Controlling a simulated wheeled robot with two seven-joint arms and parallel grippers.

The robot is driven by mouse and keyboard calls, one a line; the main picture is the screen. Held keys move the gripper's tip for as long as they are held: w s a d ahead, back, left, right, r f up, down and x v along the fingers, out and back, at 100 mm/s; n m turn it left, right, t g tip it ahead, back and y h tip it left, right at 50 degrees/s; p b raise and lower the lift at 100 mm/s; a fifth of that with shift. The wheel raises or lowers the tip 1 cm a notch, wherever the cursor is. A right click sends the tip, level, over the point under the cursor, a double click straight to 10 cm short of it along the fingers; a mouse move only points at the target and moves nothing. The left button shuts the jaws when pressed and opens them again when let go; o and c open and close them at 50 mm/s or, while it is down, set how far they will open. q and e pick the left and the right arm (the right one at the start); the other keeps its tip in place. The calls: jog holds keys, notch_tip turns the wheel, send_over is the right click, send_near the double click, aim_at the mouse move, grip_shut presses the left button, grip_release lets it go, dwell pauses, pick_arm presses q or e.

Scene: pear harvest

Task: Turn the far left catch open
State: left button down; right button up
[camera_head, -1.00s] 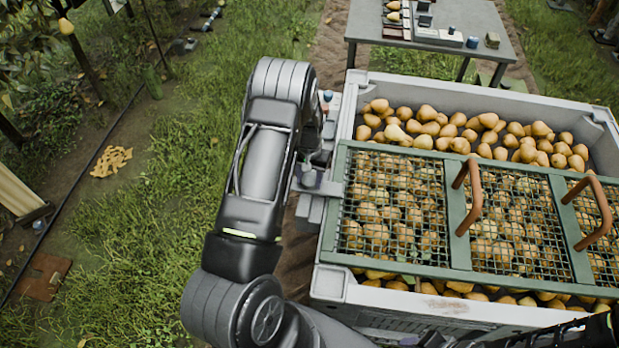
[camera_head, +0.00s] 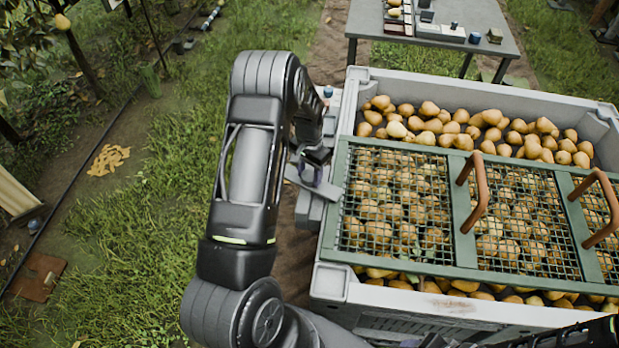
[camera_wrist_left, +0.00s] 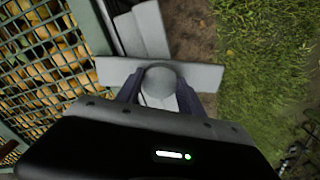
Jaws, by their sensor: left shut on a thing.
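The catch (camera_head: 327,189) is a grey flat bar on the left side of the crate, beside the green lid frame (camera_head: 337,205). In the head view it lies slantwise, its right end at the frame's edge. My left gripper (camera_head: 313,170) is over it, partly hidden by my arm. In the left wrist view the purple-grey fingers (camera_wrist_left: 158,92) are shut around the catch's round grey knob (camera_wrist_left: 160,79), and the bar (camera_wrist_left: 205,76) sticks out on both sides.
The pale crate (camera_head: 330,283) is full of pears, with the mesh lid and its brown handles (camera_head: 480,195) over the nearer part. A grey table (camera_head: 490,22) with small items stands behind it. Grass (camera_head: 120,240) lies open at the left.

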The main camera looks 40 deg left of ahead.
pick_arm(q)
jog(key=m+b, duration=0.1)
jog(key=m, duration=0.1)
jog(key=m+b, duration=0.1)
jog(key=shift+f+m+b, duration=0.2)
jog(key=shift+m+b, duration=0.2)
jog(key=m+b, duration=0.2)
jog(key=m, duration=0.1)
jog(key=shift+r+m, duration=0.1)
jog(key=shift+m, duration=0.2)
jog(key=m+b, duration=0.1)
jog(key=m, duration=0.2)
jog(key=shift+a+m, duration=0.1)
jog(key=shift+m, duration=0.2)
jog(key=shift+r+m, duration=0.1)
jog(key=shift+m, duration=1.4)
jog(key=c, duration=0.7)
grip_release()
